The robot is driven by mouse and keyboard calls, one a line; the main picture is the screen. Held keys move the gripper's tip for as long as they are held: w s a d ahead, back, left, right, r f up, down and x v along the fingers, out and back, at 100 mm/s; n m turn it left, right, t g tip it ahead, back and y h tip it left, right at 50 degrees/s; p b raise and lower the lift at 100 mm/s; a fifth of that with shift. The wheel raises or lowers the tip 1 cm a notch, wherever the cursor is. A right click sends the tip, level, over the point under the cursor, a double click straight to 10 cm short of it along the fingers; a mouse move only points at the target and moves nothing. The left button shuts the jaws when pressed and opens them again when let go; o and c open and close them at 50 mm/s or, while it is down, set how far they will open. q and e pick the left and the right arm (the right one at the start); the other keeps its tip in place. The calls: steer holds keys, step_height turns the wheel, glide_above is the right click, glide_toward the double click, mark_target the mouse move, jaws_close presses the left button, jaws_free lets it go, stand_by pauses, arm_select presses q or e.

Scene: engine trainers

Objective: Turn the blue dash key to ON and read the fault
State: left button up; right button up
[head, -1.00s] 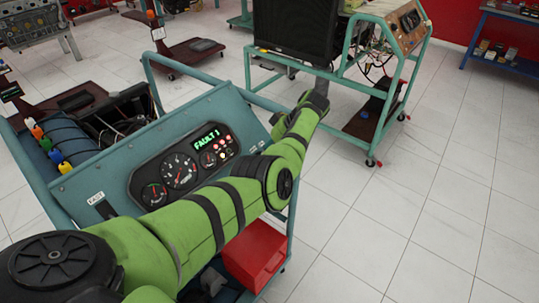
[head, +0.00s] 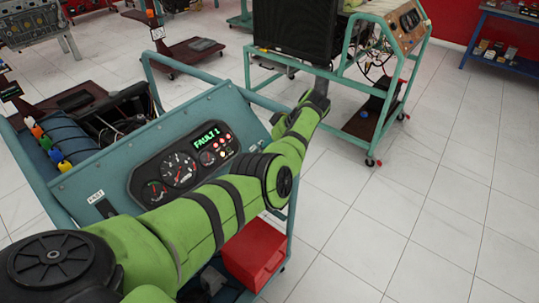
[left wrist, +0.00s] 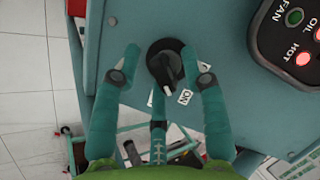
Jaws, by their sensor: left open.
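The dash panel (head: 112,165) is a teal sloped board with a black gauge cluster (head: 180,168) whose green display (head: 207,139) reads FAULT 1. In the left wrist view a round black switch with a black key handle (left wrist: 166,68) sits on the teal panel. I see no blue on it. Its white-tipped end points between an ON label (left wrist: 185,97) and another label, partly hidden. My left gripper (left wrist: 162,72) is open, one finger on each side of the key; I cannot tell whether they touch it. In the head view my arm hides the switch and gripper. My right gripper is out of view.
In the left wrist view a lamp panel (left wrist: 290,40) marked FAN, OIL and HOT is close by; HOT glows red. A red box (head: 252,255) sits low on the dash stand. Another teal engine stand (head: 333,70) is behind. Tiled floor (head: 430,200) is clear at right.

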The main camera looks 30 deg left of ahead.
arm_select(q)
steer(key=v, duration=1.2)
steer(key=shift+s, duration=0.1)
